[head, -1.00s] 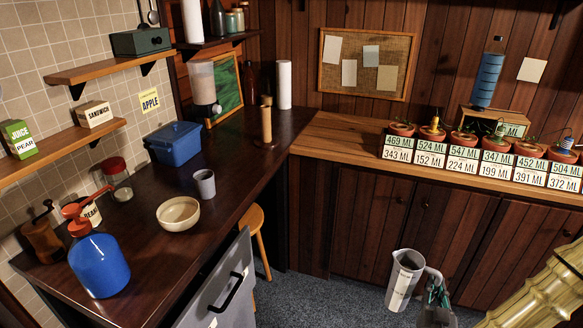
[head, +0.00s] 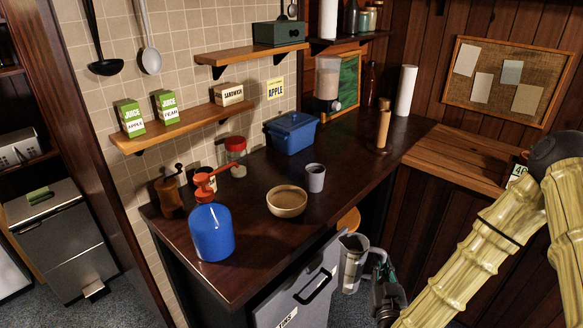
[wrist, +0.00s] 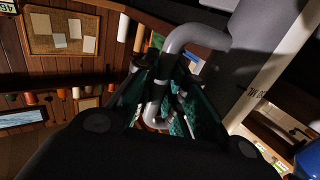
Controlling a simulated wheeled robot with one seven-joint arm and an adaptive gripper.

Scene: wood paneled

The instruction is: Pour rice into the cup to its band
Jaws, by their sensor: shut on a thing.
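A grey cup (head: 316,178) stands upright on the dark counter; I cannot make out a band on it. My gripper (head: 379,272) is shut on the handle of a grey pitcher (head: 352,262) and holds it roughly upright, low in front of the counter, apart from the cup. In the wrist view the green fingers (wrist: 168,100) close around the curved grey handle (wrist: 172,60), and the pitcher's wall with a pale strip (wrist: 275,75) is at the right. The pitcher's contents are hidden; I see no rice clearly.
A beige bowl (head: 287,201) sits left of the cup. A dispenser (head: 328,80) stands behind. A grey door (head: 300,290) and stool (head: 349,221) are below.

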